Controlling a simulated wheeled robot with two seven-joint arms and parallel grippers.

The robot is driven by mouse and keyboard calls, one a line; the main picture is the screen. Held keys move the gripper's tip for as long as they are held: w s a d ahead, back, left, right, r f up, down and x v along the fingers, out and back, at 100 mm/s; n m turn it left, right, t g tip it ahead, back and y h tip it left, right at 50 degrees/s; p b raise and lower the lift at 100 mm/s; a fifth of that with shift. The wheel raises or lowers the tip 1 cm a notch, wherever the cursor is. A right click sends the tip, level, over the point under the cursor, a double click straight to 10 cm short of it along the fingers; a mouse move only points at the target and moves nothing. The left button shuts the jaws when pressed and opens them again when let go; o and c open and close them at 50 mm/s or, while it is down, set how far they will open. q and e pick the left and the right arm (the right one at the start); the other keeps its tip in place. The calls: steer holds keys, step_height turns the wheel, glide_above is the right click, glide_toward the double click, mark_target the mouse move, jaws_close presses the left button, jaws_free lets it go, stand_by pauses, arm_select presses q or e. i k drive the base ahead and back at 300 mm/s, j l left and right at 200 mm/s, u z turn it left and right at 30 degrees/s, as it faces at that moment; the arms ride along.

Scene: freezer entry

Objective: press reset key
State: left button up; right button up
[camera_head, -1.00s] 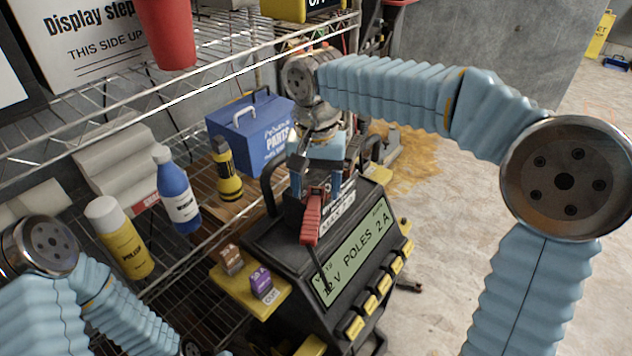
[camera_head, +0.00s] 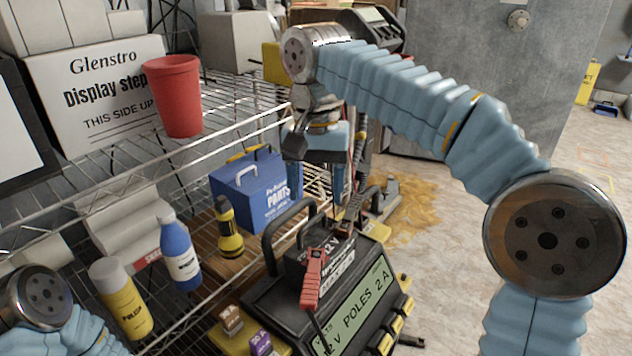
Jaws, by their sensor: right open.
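The black charger-like device (camera_head: 262,295) stands at the lower middle, with a green display (camera_head: 362,302) reading "V POLES 2 A". Yellow keys (camera_head: 397,326) line the display's lower right side; I cannot read a reset label on any. A red clamp (camera_head: 313,279) with a dark lead lies over the device's top. My right gripper (camera_head: 325,188) points down above the back of the device, open and apart from the keys; its fingers are partly hidden. My left arm shows at the lower left, with its gripper out of view.
A wire shelf at left holds a red cup (camera_head: 175,97), a blue toolbox (camera_head: 257,190), a yellow-black flashlight (camera_head: 229,230), a blue bottle (camera_head: 180,258) and a yellow can (camera_head: 122,299). Brown and purple blocks (camera_head: 260,343) sit left of the device.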

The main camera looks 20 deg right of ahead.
mark_target(409, 303)
steer(key=k, duration=1)
